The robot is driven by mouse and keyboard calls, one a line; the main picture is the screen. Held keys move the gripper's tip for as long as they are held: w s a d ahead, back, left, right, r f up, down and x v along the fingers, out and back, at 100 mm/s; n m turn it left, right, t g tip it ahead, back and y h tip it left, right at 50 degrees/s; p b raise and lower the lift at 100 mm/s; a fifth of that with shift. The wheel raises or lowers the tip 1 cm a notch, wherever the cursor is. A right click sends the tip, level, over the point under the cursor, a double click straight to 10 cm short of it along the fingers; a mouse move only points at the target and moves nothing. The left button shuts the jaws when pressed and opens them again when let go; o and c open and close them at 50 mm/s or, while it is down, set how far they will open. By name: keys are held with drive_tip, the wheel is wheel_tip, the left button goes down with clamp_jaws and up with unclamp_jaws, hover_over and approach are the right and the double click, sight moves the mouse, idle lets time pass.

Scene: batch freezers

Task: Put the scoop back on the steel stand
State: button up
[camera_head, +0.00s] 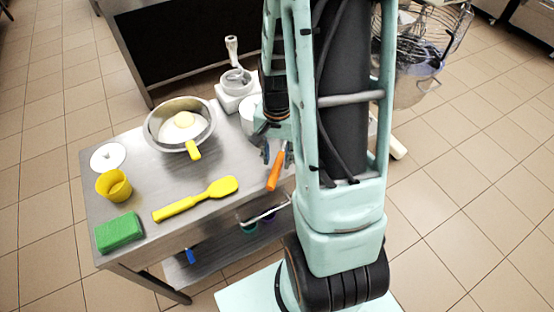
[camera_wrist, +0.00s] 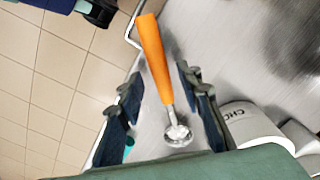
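The scoop (camera_wrist: 151,52) has an orange handle and a round metal bowl. In the wrist view it lies between the two fingers of my gripper (camera_wrist: 162,80), with gaps on both sides. The bowl is nearer my palm and the handle points away. In the head view the scoop's orange handle (camera_head: 275,171) shows near the right edge of the steel table (camera_head: 150,235), just below my gripper (camera_head: 275,150). The bowl is hidden there. The gripper is open. I cannot tell a separate steel stand from the steel table.
On the table are a steel bowl (camera_head: 153,132) with a yellow-handled tool, a yellow spatula (camera_head: 200,198), a yellow cup (camera_head: 113,186), a green sponge (camera_head: 119,232) and a white disc (camera_head: 107,156). A white tub (camera_wrist: 252,122) with lettering stands close right of my gripper.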

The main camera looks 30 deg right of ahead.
sight(277, 164)
wheel_tip(277, 164, up, 10)
drive_tip(key=shift+p, duration=0.45)
drive_tip(key=shift+r, duration=0.1)
